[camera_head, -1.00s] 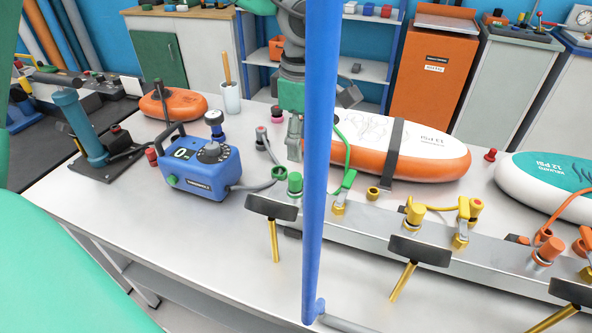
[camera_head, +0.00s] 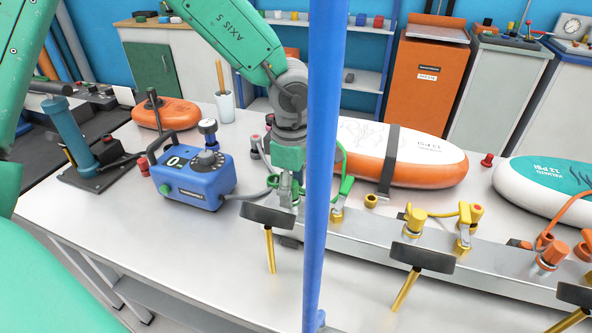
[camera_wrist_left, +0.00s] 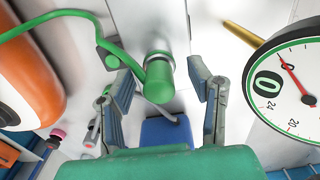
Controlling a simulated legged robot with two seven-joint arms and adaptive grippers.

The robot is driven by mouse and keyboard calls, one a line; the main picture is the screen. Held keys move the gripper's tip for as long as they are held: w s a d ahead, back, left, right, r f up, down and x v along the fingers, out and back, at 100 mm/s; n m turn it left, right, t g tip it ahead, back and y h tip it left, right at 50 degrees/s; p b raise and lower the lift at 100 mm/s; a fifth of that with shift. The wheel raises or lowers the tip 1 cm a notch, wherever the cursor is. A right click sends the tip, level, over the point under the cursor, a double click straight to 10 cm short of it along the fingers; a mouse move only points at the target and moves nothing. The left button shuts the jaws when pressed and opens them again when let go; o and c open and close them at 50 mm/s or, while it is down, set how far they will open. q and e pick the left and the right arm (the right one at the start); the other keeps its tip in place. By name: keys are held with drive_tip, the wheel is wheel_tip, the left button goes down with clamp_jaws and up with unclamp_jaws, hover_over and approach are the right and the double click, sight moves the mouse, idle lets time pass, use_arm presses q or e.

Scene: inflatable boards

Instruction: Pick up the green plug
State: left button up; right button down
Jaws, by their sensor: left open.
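The green plug (camera_wrist_left: 158,82) is a short green cylinder on the long metal rail (camera_head: 470,265). In the head view it is mostly hidden behind my left gripper (camera_head: 287,190). My left gripper has come down over it from above. In the left wrist view the two fingers of my left gripper (camera_wrist_left: 163,75) stand apart on either side of the plug, with a gap at each side. A green hose (camera_wrist_left: 60,17) curves in from the left close to the plug. My right gripper is not seen.
A blue post (camera_head: 323,120) stands in front of the rail, just right of the gripper. A blue pump box (camera_head: 195,178) is at the left. Black-backed dial gauges (camera_head: 422,255) line the rail's front. An orange-and-white board (camera_head: 415,165) lies behind. The front left table is clear.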

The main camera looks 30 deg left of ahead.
use_arm(q)
clamp_jaws()
